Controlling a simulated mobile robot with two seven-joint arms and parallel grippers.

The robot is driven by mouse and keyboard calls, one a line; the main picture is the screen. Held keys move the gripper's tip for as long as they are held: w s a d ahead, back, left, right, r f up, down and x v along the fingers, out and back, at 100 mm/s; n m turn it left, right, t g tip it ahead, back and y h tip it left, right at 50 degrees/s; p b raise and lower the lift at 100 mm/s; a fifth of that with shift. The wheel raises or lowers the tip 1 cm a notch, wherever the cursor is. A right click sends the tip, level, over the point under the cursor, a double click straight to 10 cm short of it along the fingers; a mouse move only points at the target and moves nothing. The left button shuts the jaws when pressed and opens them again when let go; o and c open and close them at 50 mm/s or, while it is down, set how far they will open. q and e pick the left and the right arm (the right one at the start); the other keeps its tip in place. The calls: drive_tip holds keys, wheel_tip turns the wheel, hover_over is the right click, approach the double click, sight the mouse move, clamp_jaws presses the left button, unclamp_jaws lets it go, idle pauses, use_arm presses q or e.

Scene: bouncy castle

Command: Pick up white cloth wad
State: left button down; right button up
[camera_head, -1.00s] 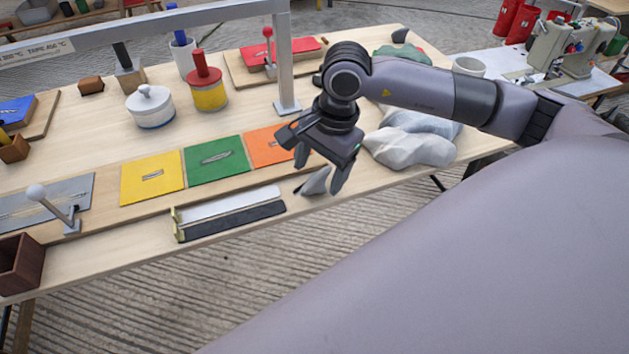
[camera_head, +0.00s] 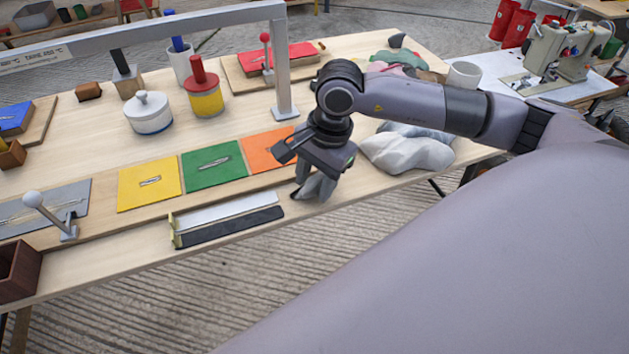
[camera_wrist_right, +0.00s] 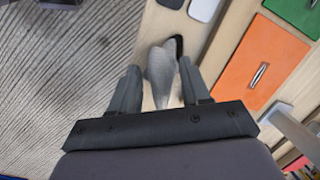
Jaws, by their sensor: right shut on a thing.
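The white cloth wad (camera_head: 313,187) looks small and greyish-white with a dark edge. It is between the fingers of my right gripper (camera_head: 311,192), at the front edge of the workbench, right of the metal strip holder. In the right wrist view the wad (camera_wrist_right: 160,76) shows between the two fingers, with a black part at its far right. My right gripper is shut on it and points down. The fingers partly hide the wad in the head view, and I cannot tell whether it still touches the bench. My left gripper is not in view.
The workbench (camera_head: 115,255) carries yellow (camera_head: 148,182), green (camera_head: 213,160) and orange (camera_head: 270,148) panels left of the gripper. A metal frame post (camera_head: 282,70) stands behind. Large grey-white cloth heaps (camera_head: 405,153) lie to the right. Free floor lies in front.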

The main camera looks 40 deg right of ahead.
sight(315, 179)
wheel_tip(315, 179, up, 20)
drive_tip(key=shift+f+p, duration=0.15)
drive_tip(key=shift+p, duration=0.65)
drive_tip(key=o, duration=0.4)
drive_tip(key=c, duration=0.3)
